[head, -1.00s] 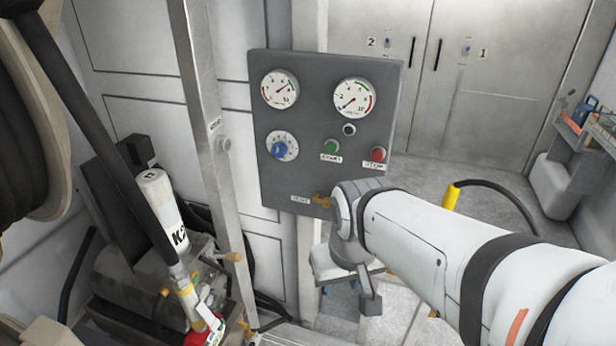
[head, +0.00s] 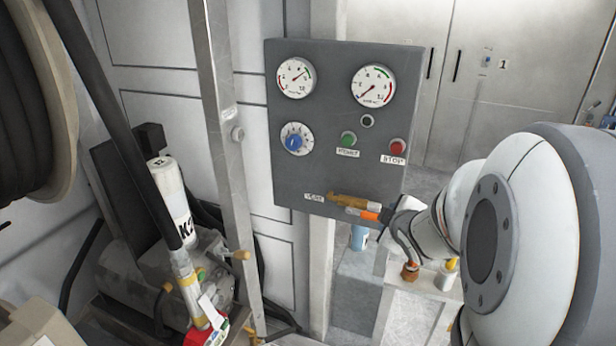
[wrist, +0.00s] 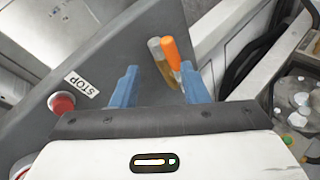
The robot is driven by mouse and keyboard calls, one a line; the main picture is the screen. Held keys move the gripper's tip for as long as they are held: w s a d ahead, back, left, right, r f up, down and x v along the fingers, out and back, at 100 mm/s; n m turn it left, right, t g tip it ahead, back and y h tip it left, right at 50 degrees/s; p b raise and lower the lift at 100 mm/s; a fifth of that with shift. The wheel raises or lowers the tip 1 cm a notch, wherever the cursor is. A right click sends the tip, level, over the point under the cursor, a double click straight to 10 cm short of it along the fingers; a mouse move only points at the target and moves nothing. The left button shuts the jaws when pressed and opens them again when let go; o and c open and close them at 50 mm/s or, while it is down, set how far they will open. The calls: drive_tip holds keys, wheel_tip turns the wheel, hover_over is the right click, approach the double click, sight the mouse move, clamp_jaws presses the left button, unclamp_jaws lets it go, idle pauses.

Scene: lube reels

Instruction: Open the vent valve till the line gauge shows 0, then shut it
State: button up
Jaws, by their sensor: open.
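The vent valve is a brass body (head: 350,200) with an orange-tipped lever (head: 371,216) at the bottom edge of the grey panel, by a small label.
The grey panel (head: 300,175) also carries a blue knob (head: 295,141), a green button (head: 348,139) and a red STOP button (head: 397,147), which is close beside my gripper in the wrist view. A metal post (head: 215,120) stands left of the panel.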

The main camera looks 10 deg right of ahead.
sight(372, 220)
drive_tip(key=w+f+n+t+y+b, duration=0.1)
drive_tip(key=w+f+n+y, duration=0.1)
drive_tip(key=n, duration=0.1)
drive_tip(key=w+f+n+t+y+b, duration=0.1)
drive_tip(key=w+n+t+y, duration=0.1)
drive_tip(key=w+n, duration=0.1)
drive_tip(key=w+f+n+t+y+b, duration=0.1)
drive_tip(key=w+f+n+y+b, duration=0.1)
drive_tip(key=w+n, duration=0.1)
drive_tip(key=shift+a+f+t, duration=0.15)
drive_tip(key=shift+f+t, duration=0.15)
drive_tip(key=shift+f, duration=0.05)
drive_tip(key=shift+c, duration=0.5)
clamp_jaws()
